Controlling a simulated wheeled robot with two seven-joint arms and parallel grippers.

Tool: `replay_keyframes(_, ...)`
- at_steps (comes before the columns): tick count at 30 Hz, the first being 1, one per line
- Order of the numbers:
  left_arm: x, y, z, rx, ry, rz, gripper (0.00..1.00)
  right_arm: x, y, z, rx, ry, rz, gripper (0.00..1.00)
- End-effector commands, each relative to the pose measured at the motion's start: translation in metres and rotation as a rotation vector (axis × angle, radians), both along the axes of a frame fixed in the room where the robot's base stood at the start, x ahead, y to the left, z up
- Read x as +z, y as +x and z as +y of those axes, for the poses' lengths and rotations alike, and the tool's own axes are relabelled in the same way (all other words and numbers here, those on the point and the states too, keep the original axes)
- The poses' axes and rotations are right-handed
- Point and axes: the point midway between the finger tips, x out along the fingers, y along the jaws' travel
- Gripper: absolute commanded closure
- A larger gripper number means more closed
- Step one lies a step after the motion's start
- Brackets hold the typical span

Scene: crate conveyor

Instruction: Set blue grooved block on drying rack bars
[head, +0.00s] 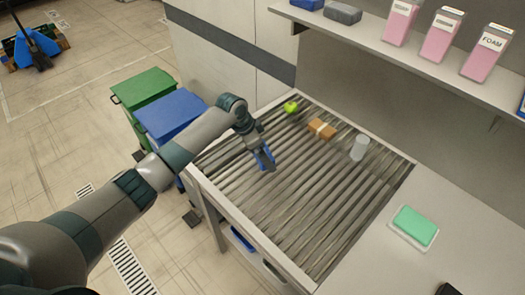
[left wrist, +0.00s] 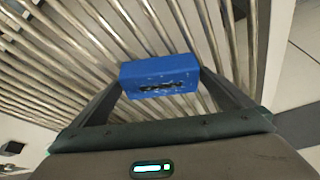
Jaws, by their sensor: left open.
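The blue grooved block (left wrist: 160,66) sits between the two fingers of my left gripper (left wrist: 161,80) in the left wrist view, with a dark groove on its near face. In the head view the block (head: 260,162) shows as small blue patches, partly hidden by my left gripper (head: 266,164). The gripper is open, its fingers close beside the block's ends. The metal bars of the rack (head: 290,200) lie directly below. The block appears to be at the bars, but I cannot tell whether it touches them. My right gripper is not in view.
A green apple (head: 291,107), a brown box (head: 322,129) and a clear cup (head: 359,147) stand along the back of the bars. A green sponge on a tray (head: 415,226) lies right. Green (head: 145,90) and blue (head: 170,115) bins stand left. The front bars are clear.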

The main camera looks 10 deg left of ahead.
Motion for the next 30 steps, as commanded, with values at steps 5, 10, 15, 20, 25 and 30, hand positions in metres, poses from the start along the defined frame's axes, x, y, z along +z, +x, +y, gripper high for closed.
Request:
replay_keyframes(5, 0.009, -0.001, 0.003, 0.000, 0.000, -0.003, 0.00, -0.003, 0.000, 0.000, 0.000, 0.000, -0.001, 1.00)
replay_keyframes(10, 0.028, -0.006, 0.010, -0.001, 0.000, -0.003, 0.00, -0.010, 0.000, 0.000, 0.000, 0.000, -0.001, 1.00)
replay_keyframes(15, 0.056, -0.012, 0.020, -0.001, -0.001, -0.005, 0.00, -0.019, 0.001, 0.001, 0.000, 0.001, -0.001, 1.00)
replay_keyframes(20, 0.082, -0.017, 0.029, 0.000, -0.001, -0.004, 0.00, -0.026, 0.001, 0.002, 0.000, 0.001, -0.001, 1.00)
replay_keyframes(25, 0.102, -0.022, 0.035, 0.001, 0.000, -0.002, 0.00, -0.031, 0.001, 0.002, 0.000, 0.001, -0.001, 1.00)
replay_keyframes(30, 0.111, -0.025, 0.038, 0.000, -0.001, -0.001, 0.00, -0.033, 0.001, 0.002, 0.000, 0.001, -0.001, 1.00)
